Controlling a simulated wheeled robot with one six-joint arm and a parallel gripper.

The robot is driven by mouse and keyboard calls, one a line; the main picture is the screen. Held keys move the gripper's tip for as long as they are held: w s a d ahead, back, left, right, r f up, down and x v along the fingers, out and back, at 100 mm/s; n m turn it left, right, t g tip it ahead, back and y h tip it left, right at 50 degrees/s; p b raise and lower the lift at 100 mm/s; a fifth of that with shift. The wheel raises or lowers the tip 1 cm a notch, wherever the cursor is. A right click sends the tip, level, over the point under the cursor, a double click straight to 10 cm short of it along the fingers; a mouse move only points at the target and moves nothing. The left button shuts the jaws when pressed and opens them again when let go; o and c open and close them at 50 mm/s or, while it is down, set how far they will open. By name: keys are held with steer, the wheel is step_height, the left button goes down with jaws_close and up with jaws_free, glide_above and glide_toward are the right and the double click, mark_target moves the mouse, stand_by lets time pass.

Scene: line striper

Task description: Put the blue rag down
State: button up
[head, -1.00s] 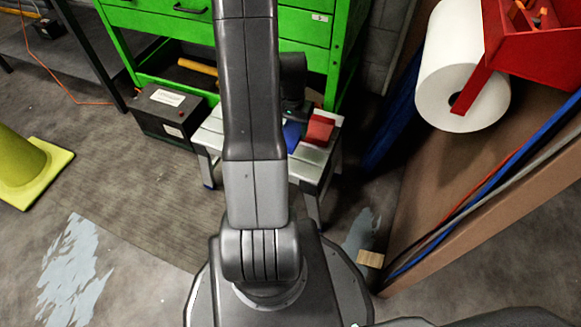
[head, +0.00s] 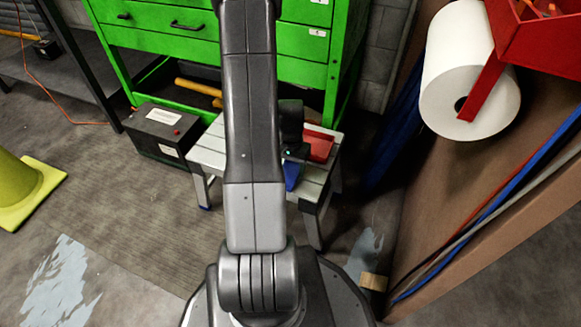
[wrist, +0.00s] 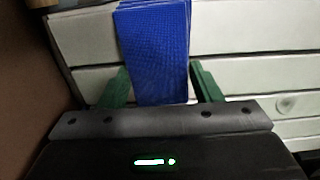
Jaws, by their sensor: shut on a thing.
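The blue rag (head: 292,174) shows just right of my arm in the head view, over the slatted grey step bench (head: 208,154). In the wrist view the blue rag (wrist: 154,50) is a folded, textured strip between the green fingers of my gripper (wrist: 162,84). The fingers are shut on it. Pale slats (wrist: 245,42) lie behind and below the rag. I cannot tell whether the rag touches them. In the head view my arm hides part of the bench and most of the gripper.
A red object (head: 321,146) lies on the bench right of the rag. A black battery box (head: 160,131) stands left of the bench, and a green cabinet (head: 300,72) behind it. A brown panel with a paper roll (head: 465,90) is at right.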

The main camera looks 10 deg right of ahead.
mark_target(291, 168)
steer(key=shift+f, duration=0.15)
steer(key=o, duration=1)
steer(key=shift+o, duration=0.2)
step_height(291, 168, up, 12)
steer(key=p, duration=0.5)
steer(key=shift+r, duration=0.2)
steer(key=shift+f, duration=0.15)
